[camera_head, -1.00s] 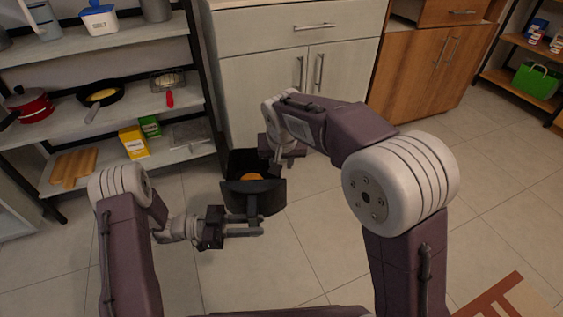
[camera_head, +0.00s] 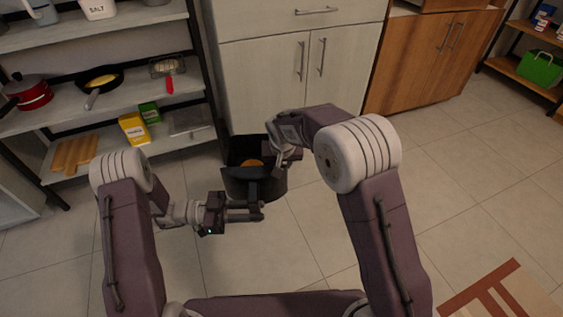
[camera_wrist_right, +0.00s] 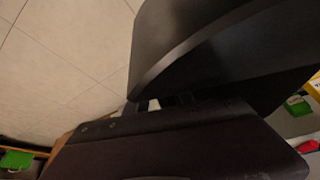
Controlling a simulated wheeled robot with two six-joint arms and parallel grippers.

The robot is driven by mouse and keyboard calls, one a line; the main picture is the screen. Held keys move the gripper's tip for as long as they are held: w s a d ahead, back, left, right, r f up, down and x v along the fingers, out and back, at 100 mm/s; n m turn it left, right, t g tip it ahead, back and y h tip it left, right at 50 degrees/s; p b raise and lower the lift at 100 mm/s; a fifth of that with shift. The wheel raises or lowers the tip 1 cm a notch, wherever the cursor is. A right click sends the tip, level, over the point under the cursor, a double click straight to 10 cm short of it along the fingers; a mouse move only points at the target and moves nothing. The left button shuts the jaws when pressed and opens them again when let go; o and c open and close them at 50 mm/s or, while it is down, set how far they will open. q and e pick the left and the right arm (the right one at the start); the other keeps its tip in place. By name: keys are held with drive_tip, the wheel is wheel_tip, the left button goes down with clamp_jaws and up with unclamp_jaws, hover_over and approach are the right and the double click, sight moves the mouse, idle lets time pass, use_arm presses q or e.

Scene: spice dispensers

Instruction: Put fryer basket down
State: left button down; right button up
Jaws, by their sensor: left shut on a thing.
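The black fryer basket (camera_head: 268,186) is in the middle of the head view, upright, with an orange-yellow thing (camera_head: 252,163) inside it. It hangs in front of the pale cabinet, over the floor. My left gripper (camera_head: 258,212) is shut on the basket's handle at its near side. My right gripper (camera_head: 281,157) is at the basket's right rim; its fingertips are mostly hidden, and I cannot tell whether it grips. In the right wrist view the dark wall of the basket (camera_wrist_right: 200,45) fills the upper right, close to the gripper.
A shelf rack (camera_head: 70,118) at the left holds a red pot (camera_head: 30,95), a pan (camera_head: 100,78) and yellow and green boxes (camera_head: 134,129). A pale cabinet (camera_head: 265,85) and a brown cabinet (camera_head: 425,55) stand behind.

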clamp_jaws()
idle(1.2)
use_arm(q)
drive_tip(key=c, duration=1.1)
unclamp_jaws()
use_arm(e)
drive_tip(key=shift+r, duration=0.1)
